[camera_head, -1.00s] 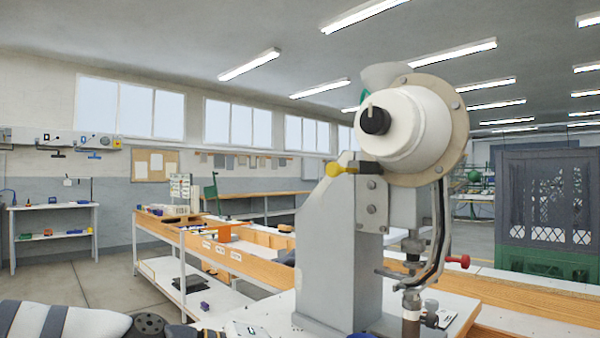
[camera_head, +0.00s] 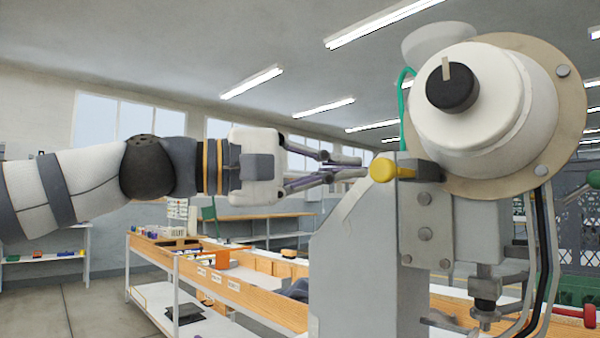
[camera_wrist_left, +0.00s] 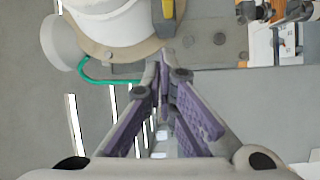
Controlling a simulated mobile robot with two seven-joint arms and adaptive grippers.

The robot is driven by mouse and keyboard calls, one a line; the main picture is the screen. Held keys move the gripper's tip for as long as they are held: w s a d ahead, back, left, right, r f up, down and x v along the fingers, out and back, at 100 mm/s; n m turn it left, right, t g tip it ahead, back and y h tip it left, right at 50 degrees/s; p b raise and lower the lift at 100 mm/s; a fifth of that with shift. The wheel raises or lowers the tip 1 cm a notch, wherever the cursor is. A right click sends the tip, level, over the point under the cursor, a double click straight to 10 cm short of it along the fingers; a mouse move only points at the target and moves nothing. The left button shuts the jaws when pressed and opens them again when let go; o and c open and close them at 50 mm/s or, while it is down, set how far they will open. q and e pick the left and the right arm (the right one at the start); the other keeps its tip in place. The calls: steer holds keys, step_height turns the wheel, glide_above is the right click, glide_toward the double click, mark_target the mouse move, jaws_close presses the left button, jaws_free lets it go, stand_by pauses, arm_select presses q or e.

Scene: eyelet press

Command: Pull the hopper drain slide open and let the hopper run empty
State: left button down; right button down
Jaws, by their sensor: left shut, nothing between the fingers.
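The hopper is a white drum (camera_head: 475,110) with a black knob (camera_head: 452,86), set on a round tan plate on the press's grey body (camera_head: 365,260). Its contents are hidden. The drain slide shows as a yellow knob (camera_head: 383,170) on a dark block (camera_head: 418,168) below the drum. The yellow knob also shows at the top of the left wrist view (camera_wrist_left: 168,10). My left gripper (camera_head: 362,170) is shut and empty, with its tips just left of the yellow knob. In the left wrist view, the closed tips (camera_wrist_left: 164,72) are apart from the knob. My right gripper is out of view.
A green tube (camera_head: 402,110) runs beside the drum. A red-tipped lever (camera_head: 589,314) sticks out at the lower right. A long workbench (camera_head: 235,285) stands behind and left of the press. The space around my left forearm looks clear.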

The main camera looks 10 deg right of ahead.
arm_select(q)
steer(key=shift+s+f+b, duration=0.15)
steer(key=shift+s+b, duration=0.2)
steer(key=shift+s, duration=1.6)
steer(key=s+a, duration=0.3)
steer(key=a, duration=1)
steer(key=shift+s+f+p, duration=0.2)
steer(key=shift+f+p, duration=0.2)
